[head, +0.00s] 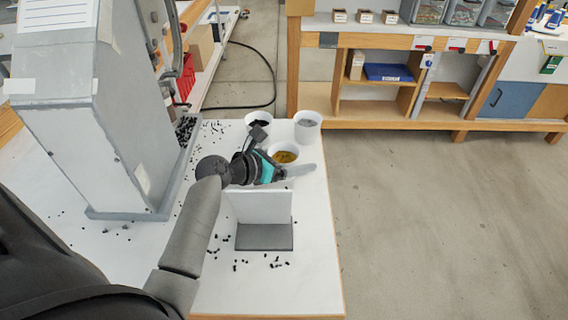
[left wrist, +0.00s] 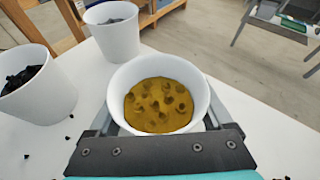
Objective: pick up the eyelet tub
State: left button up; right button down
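The eyelet tub is a white round tub (head: 284,155) holding brass-coloured eyelets, near the far right corner of the white table. It fills the middle of the left wrist view (left wrist: 158,100), upright. My left gripper (head: 286,172) is low at the tub's near side. In the left wrist view its fingers (left wrist: 160,122) are spread, one on each side of the tub's lower part. I cannot tell whether they touch it, and the tub's base is hidden. My right gripper is in neither view.
A white tub of black pieces (head: 259,121) and a white tub with grey contents (head: 307,125) stand just behind. A white upright panel on a dark base (head: 264,237) is in front. A large grey press (head: 90,120) stands at left. Small black pieces are scattered about.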

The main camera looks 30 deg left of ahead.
pick_arm(q)
jog(key=c, duration=0.8)
